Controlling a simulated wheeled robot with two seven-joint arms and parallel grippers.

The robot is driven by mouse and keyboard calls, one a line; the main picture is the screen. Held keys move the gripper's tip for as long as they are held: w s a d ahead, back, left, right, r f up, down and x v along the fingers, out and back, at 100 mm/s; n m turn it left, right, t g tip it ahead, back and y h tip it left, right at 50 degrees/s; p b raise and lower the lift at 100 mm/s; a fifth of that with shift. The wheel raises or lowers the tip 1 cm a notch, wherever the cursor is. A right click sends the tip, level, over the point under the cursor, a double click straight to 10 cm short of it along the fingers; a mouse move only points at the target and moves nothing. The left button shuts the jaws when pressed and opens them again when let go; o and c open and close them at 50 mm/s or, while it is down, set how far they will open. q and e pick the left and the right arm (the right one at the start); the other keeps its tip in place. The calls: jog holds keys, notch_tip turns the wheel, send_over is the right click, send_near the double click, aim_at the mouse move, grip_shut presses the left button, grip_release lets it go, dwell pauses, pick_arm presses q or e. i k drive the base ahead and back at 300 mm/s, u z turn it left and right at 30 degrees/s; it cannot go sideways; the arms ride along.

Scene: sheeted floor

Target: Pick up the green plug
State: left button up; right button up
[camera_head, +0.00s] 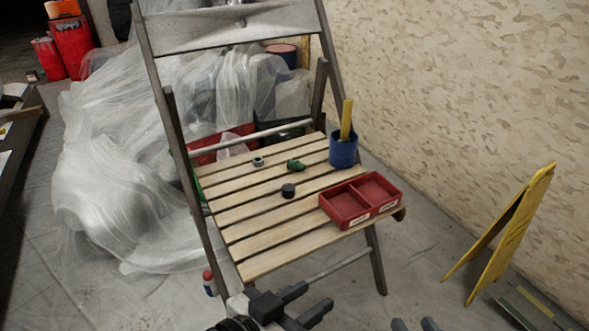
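The green plug (296,165) lies on the slatted wooden seat of a folding chair (262,240), towards the back of the seat. My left gripper (316,296) is low in the view, in front of the seat's front edge. Its two fingers are apart with nothing between them. It is well apart from the plug. My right gripper (414,324) shows only its two fingertips at the bottom edge. They are spread and nothing shows between them; the rest is out of view.
On the seat are a grey nut-like ring (258,161), a black cap (288,190), a blue cup (343,152) holding a yellow stick, and a red two-compartment tray (349,208). Chair legs and backrest frame the seat. A yellow folding sign (513,230) stands right.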

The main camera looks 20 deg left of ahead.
aim_at(296, 166)
jog(key=z, duration=0.85)
jog(key=i, duration=1.4)
jog(key=u, duration=3.5)
